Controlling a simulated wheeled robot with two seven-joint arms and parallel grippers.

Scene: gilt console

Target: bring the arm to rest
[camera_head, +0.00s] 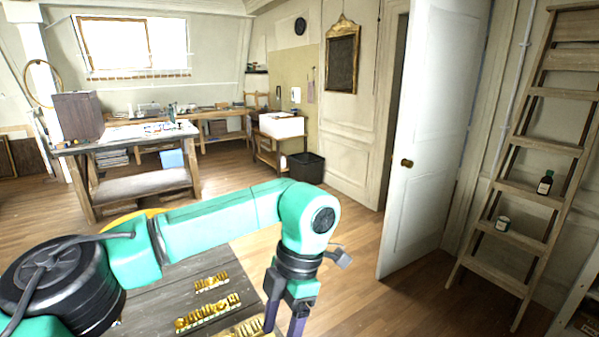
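My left arm, green with dark joints, comes in from the left and bends down at its wrist. Its gripper (285,318) points down at the bottom edge, just right of the gold ornaments. Its two dark fingers stand apart with nothing seen between them; their tips are near or past the picture's edge. My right gripper is not in view.
A dark grey wooden top (160,300) lies below my arm, with rows of gold ornaments (208,312) on it. A white door (430,150) stands open at the right, beside a wooden ladder (535,190). A workbench (130,187) stands behind. Wooden floor lies between.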

